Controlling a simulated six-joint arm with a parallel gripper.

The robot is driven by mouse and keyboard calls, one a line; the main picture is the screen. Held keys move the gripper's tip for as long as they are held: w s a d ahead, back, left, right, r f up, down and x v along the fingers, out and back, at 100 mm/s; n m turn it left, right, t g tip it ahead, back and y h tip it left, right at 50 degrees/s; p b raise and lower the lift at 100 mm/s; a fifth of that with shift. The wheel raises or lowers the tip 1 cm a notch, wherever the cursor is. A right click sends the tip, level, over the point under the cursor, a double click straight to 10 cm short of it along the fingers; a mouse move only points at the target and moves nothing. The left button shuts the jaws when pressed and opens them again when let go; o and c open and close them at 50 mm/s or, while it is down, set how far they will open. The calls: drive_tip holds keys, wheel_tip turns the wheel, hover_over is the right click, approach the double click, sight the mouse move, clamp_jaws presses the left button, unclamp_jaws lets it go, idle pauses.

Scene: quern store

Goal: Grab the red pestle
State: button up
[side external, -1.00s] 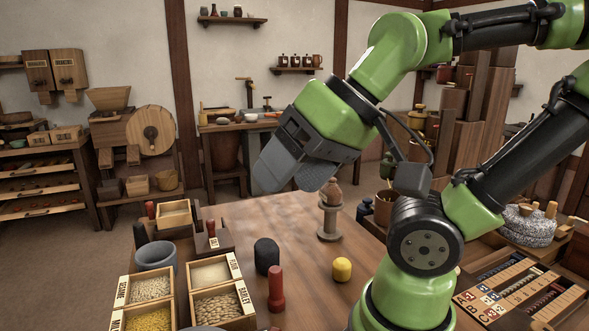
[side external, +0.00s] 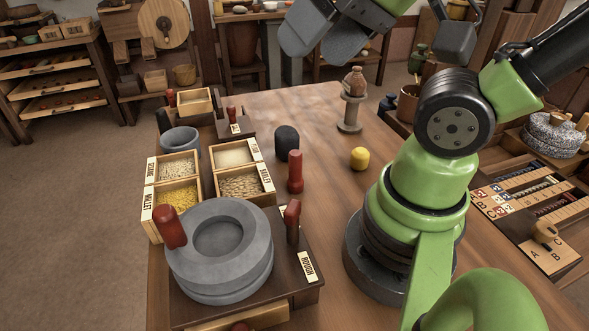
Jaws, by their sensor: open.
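A red pestle (side external: 295,171), narrow at the neck with a rounded top, stands upright on the wooden table, just right of the barley compartment. Other red pieces also show: a thick one (side external: 170,228) on the grey quern (side external: 222,252), and one (side external: 292,220) on the dark quern base. My gripper (side external: 324,44) is at the top of the picture, partly cut off by the frame edge. Its grey fingers are apart and hold nothing visible. It is raised, well clear of the pestle.
Table between pestle and my base is bare.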

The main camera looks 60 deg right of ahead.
idle(0.4)
drive_tip(key=shift+c, duration=0.8)
drive_tip(key=n+g+h, duration=0.2)
drive_tip(key=n+g, duration=0.5)
drive_tip(key=n, duration=0.4)
hover_over(296, 153)
wheel_tip(296, 153, down, 16)
drive_tip(key=shift+f, duration=0.1)
wheel_tip(296, 153, down, 4)
drive_tip(key=shift+s+f, duration=0.1)
drive_tip(key=shift+f, duration=3.1)
